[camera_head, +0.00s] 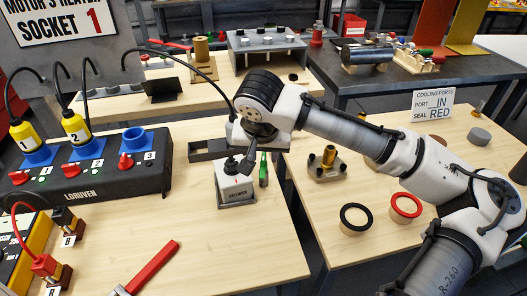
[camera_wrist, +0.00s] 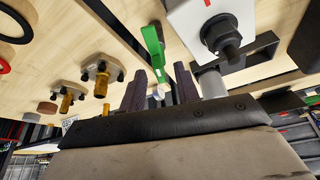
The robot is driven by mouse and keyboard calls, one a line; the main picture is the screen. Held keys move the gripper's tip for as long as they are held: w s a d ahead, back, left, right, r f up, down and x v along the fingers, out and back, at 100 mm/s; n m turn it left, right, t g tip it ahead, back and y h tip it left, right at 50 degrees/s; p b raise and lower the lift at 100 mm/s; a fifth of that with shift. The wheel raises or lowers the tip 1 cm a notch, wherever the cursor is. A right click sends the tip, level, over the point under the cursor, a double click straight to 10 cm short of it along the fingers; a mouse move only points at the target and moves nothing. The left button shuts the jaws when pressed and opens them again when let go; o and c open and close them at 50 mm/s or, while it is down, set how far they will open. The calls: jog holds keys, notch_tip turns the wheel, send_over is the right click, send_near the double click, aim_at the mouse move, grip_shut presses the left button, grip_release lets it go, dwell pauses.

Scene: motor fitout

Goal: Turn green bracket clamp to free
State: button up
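The green bracket clamp (camera_head: 264,169) is a slim green lever standing at the right side of a white-and-grey block (camera_head: 237,192) on the wooden table. In the wrist view the green clamp (camera_wrist: 153,42) reaches toward the gap between my gripper's two dark fingers (camera_wrist: 160,90). The fingers stand apart, with visible space on both sides of a small pale metal piece between them. I see no finger pressed on the green lever. In the head view my wrist hides the fingertips. The block carries a black knob, also in the wrist view (camera_wrist: 221,35).
A dark open bracket frame (camera_head: 208,151) lies beside the block. To the left is a black socket box (camera_head: 100,185) with yellow plugs. To the right, across a gap, a table holds a brass fitting (camera_head: 328,156), a black ring (camera_head: 356,216) and a red ring (camera_head: 406,205).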

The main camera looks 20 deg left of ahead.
jog(key=shift+c, duration=0.3)
grip_shut()
jog(key=shift+d+n+y+p, duration=0.1)
jog(key=shift+n+y+p, duration=0.55)
jog(key=shift+n, duration=1.25)
jog(key=shift+o, duration=0.3)
grip_release()
jog(key=shift+g, duration=0.3)
